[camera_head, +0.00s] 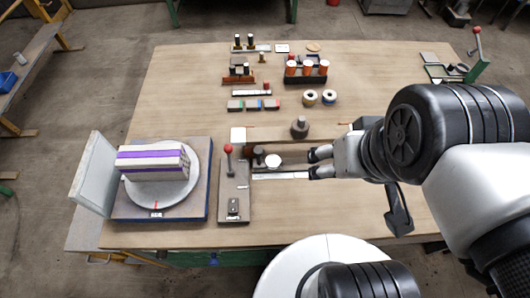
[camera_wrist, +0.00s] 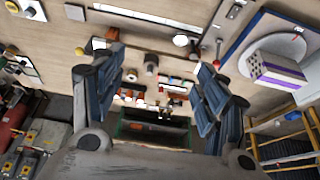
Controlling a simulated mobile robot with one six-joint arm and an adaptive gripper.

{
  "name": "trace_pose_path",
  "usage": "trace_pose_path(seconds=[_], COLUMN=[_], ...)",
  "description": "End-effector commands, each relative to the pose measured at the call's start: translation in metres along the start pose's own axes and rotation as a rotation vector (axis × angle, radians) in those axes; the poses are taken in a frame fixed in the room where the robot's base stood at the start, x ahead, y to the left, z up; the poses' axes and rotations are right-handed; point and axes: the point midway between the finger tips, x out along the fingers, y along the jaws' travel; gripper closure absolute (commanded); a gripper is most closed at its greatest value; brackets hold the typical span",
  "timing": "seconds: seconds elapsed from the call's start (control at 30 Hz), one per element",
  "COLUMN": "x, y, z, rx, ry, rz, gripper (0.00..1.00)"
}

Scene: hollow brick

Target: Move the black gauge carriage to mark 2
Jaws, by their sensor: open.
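My gripper (camera_head: 314,164) is open and empty, its two fingers apart at the right end of a pale marked strip (camera_head: 280,176). In the wrist view my gripper (camera_wrist: 160,85) also shows its fingers wide apart with nothing between them. A grey-brown base plate (camera_head: 235,180) with a red-knobbed lever (camera_head: 228,150) stands at the strip's left end. The marks' numbers are too small to read.
A turntable (camera_head: 160,191) carries a purple-striped brick (camera_head: 152,162) at left. A white disc (camera_head: 273,161) lies beside the strip. A dark knobbed weight (camera_head: 300,127) stands behind. Racks of small parts (camera_head: 306,78) are at the back. The front middle table is clear.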

Motion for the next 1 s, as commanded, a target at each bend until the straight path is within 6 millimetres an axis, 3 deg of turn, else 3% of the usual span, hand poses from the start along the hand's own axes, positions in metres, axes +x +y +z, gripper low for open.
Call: trace_pose_path(seconds=[0.17, 0.23, 0.37, 0.5, 0.7, 0.83, 1.0], x=[0.005, 0.012, 0.033, 0.066, 0.13, 0.168, 0.195], y=[-0.007, -0.014, -0.032, -0.057, -0.1, -0.123, -0.14], z=[-0.021, -0.038, -0.074, -0.11, -0.145, -0.154, -0.158], rx=[0.065, 0.123, 0.255, 0.398, 0.589, 0.686, 0.757], ry=[-0.042, -0.077, -0.149, -0.223, -0.319, -0.36, -0.383], rz=[-0.01, -0.014, -0.009, 0.013, 0.075, 0.118, 0.153], gripper=[0.48, 0.53, 0.53, 0.53, 0.53, 0.53, 0.53])
